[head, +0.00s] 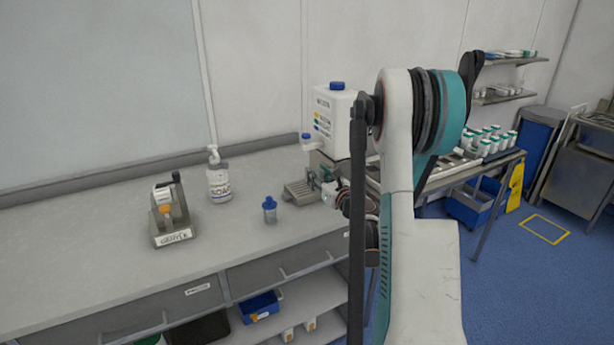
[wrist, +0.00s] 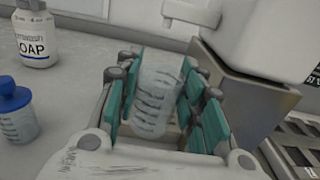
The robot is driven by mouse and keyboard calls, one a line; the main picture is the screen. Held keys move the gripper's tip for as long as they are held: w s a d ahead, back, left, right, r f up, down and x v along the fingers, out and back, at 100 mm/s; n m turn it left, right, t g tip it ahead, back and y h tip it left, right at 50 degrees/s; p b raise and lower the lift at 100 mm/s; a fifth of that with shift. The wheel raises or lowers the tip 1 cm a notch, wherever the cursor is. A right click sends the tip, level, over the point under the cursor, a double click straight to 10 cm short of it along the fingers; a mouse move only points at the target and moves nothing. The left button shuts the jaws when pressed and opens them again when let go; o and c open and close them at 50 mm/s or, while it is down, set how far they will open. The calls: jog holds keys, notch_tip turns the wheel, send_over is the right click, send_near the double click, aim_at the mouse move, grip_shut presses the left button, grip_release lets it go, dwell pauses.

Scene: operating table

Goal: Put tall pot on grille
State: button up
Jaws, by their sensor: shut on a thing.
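My gripper (wrist: 158,98) is shut on a clear tall pot (wrist: 156,100) with dark graduation lines, which sits between the teal finger pads. The pot looks tilted in the wrist view, and its lower end is partly hidden by the fingers. In the head view my gripper (head: 330,191) is mostly hidden by my arm, close to the metal stand. I cannot tell the pot's height over the counter.
A white tank (head: 335,120) stands on the metal stand (wrist: 250,100), close to my gripper's right. A blue-capped pot (head: 269,211), a soap bottle (head: 219,183) and a small device (head: 170,215) stand to the left. The counter's left part (head: 80,260) is clear.

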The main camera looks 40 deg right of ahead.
jog(key=b+x, duration=0.1)
jog(key=x, duration=0.7)
jog(key=shift+w+f, duration=0.1)
jog(key=shift+w, duration=0.15)
jog(key=shift+f+b, duration=1.15)
jog(key=shift+f, duration=0.5)
jog(key=shift+f, duration=0.15)
jog(key=o, duration=1.1)
jog(key=shift+c, duration=0.2)
jog(key=shift+s+r, duration=0.2)
jog(key=p+v, duration=0.2)
jog(key=v, duration=0.9)
jog(key=shift+s+a+p, duration=0.1)
jog(key=shift+s+p, duration=0.2)
jog(key=shift+s, duration=0.05)
